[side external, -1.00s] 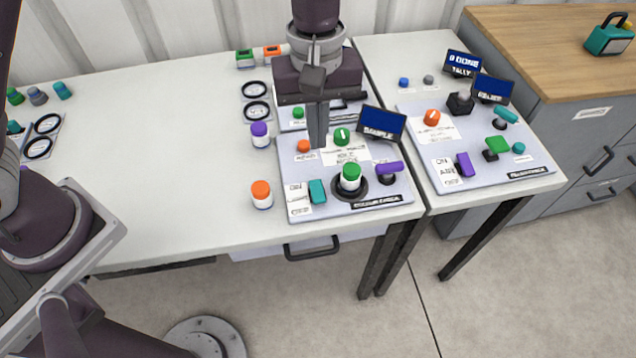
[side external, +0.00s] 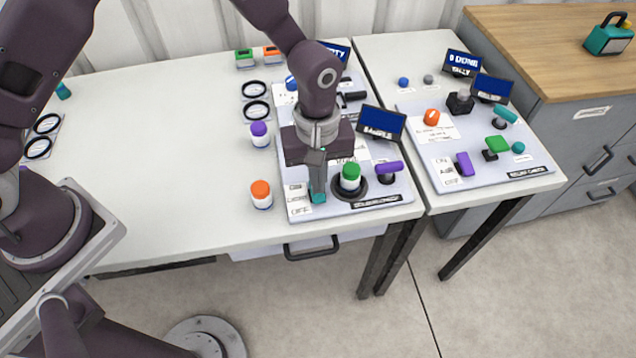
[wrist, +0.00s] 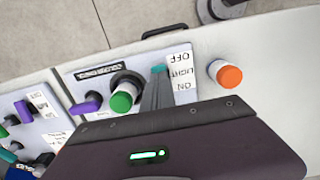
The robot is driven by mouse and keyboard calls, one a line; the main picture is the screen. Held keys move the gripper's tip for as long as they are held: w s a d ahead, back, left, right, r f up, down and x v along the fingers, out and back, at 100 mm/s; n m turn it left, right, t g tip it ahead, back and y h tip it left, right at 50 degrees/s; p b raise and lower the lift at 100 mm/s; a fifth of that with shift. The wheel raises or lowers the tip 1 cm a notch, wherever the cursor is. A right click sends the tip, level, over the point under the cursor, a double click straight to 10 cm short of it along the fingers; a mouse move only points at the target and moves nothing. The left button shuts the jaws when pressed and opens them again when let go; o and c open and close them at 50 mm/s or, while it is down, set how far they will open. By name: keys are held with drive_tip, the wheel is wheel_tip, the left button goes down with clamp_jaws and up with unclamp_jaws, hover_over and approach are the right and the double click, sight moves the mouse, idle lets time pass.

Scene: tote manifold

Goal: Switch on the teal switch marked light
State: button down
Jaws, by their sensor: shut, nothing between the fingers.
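The teal switch (side external: 319,197) is at the front left of the nearer panel (side external: 378,208), beside a white label. In the wrist view the teal switch (wrist: 158,69) shows at the fingertips, and its label (wrist: 181,72) reads OFF, LIGHT and ON. My gripper (side external: 318,190) is shut and empty, pointing down at the switch and covering most of it. In the wrist view my gripper (wrist: 157,78) meets or nearly meets the switch; I cannot tell if they touch. The switch's position is hidden by the fingers.
A green-capped bottle (side external: 350,178) stands in a dark ring just right of my gripper. A purple switch (side external: 389,168) and a SAMPLE screen (side external: 381,123) are further right. An orange-capped bottle (side external: 261,194) stands left of the panel. The table's left middle is clear.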

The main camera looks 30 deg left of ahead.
drive_tip(key=shift+f, duration=0.9)
drive_tip(key=shift+s+d+f, duration=0.1)
drive_tip(key=shift+s+f, duration=0.05)
drive_tip(key=shift+f, duration=0.2)
drive_tip(key=shift+w+a+r, duration=0.25)
drive_tip(key=shift+w+a, duration=0.45)
drive_tip(key=shift+d+r, duration=0.1)
